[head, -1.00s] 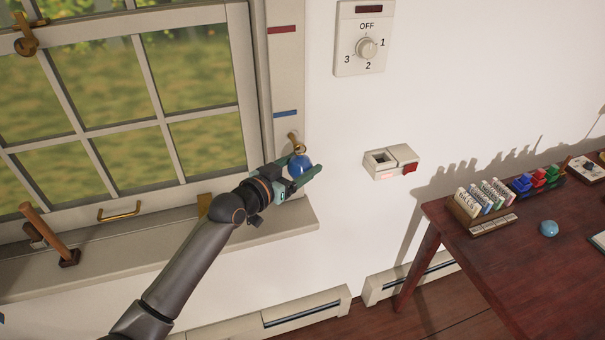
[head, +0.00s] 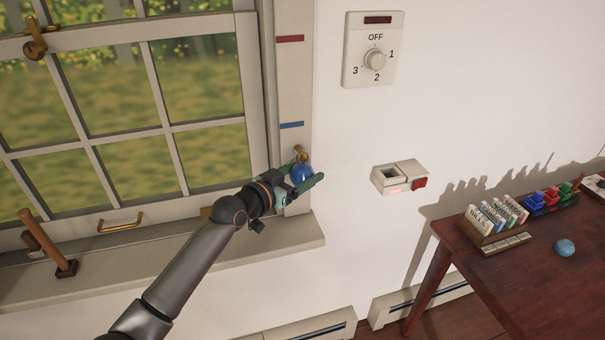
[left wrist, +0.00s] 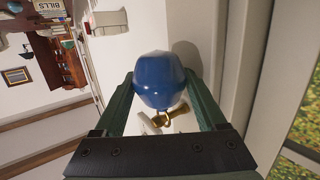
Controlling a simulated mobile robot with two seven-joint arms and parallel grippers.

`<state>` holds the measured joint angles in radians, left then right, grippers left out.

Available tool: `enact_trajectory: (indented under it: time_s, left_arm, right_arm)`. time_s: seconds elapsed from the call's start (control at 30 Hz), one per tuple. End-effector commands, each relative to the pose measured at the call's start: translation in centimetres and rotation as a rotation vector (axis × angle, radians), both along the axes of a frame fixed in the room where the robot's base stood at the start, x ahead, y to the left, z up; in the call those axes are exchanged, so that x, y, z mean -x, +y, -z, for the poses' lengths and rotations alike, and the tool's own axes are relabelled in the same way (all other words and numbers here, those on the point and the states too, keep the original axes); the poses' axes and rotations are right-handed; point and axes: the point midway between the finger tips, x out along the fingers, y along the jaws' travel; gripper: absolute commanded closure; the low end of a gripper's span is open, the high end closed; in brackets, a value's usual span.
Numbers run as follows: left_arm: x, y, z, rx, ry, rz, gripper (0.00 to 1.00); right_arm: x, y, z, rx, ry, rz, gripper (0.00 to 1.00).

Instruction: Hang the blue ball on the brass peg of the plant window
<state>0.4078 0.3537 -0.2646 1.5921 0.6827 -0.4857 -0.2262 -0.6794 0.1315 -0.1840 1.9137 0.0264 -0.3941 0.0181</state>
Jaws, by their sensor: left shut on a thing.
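The blue ball (head: 302,173) is between the fingers of my left gripper (head: 304,178), which is shut on it, beside the right side of the window frame. The brass peg (head: 301,152) sticks out of the frame just above the ball, below the blue stripe. In the left wrist view the ball (left wrist: 160,82) fills the space between the green fingers (left wrist: 161,95), and the brass peg (left wrist: 178,113) shows close to it, with a small ring by the peg. I cannot tell whether the ring is around the peg. My right gripper is not in view.
A dial panel (head: 374,50) and a small box with a red button (head: 400,178) are on the wall. A dark red table (head: 520,275) with several small things stands at right.

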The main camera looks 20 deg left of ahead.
Motion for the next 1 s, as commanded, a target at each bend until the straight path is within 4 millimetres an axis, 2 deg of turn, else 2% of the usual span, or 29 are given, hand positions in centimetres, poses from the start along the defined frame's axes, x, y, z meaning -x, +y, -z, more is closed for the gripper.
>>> enact_trajectory:
  time_s: [0.33, 0.37, 0.6, 1.0]
  left_arm:
    - [0.0, 0.0, -0.04, 0.0, -0.001, 0.0, 0.85]
    - [0.0, 0.0, -0.04, 0.0, -0.001, 0.0, 0.26]
    - [0.01, -0.01, -0.02, 0.0, 0.0, 0.0, 0.0]
    - [0.63, 0.35, 0.02, 0.0, 0.002, -0.002, 0.0]
  right_arm:
    - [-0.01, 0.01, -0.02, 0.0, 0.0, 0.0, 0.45]
    - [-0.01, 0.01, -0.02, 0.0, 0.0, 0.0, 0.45]
    - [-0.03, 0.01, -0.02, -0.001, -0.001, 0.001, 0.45]
    - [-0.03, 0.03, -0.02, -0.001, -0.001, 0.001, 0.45]
